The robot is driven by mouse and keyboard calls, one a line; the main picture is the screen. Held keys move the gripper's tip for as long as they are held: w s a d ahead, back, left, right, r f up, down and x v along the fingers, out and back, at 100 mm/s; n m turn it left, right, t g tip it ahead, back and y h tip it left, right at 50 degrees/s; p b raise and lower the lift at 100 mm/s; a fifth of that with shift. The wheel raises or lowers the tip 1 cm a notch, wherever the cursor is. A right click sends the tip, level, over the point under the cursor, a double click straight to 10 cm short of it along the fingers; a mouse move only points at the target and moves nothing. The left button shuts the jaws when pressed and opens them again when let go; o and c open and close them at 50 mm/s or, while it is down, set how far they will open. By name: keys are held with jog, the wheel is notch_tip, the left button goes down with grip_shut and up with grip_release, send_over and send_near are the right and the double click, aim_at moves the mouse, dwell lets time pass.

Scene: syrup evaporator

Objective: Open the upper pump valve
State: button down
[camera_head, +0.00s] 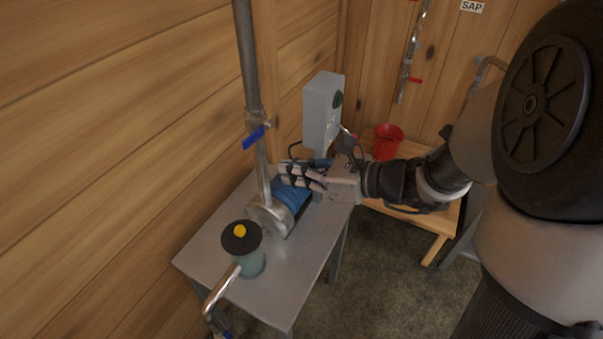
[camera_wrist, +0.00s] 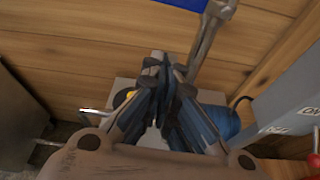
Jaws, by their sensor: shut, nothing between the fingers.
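The upper pump valve (camera_head: 257,120) sits on the vertical metal pipe above the blue pump (camera_head: 290,197). Its blue handle (camera_head: 254,137) points across the pipe rather than along it. The handle also shows, cut off, at the top edge of the wrist view (camera_wrist: 185,3). My gripper (camera_head: 283,173) is shut and empty, its fingers pointing left. It is to the right of the pipe and lower than the handle, apart from the handle. In the wrist view, my closed fingers (camera_wrist: 163,65) cover part of the pump.
The pump stands on a grey metal table (camera_head: 205,255) against a wooden wall. A grey switch box (camera_head: 322,112) stands close behind my gripper. A red bucket (camera_head: 386,142) stands on a wooden bench.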

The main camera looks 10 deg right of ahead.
aim_at(259, 133)
jog(key=b+x, duration=0.2)
jog(key=x, duration=0.5)
jog(key=r, duration=0.4)
jog(key=shift+w+d, duration=0.1)
jog(key=shift+d, duration=0.1)
jog(key=shift+r+m+p, duration=0.25)
jog(key=shift+m+p, duration=0.05)
jog(key=shift+p, duration=0.5)
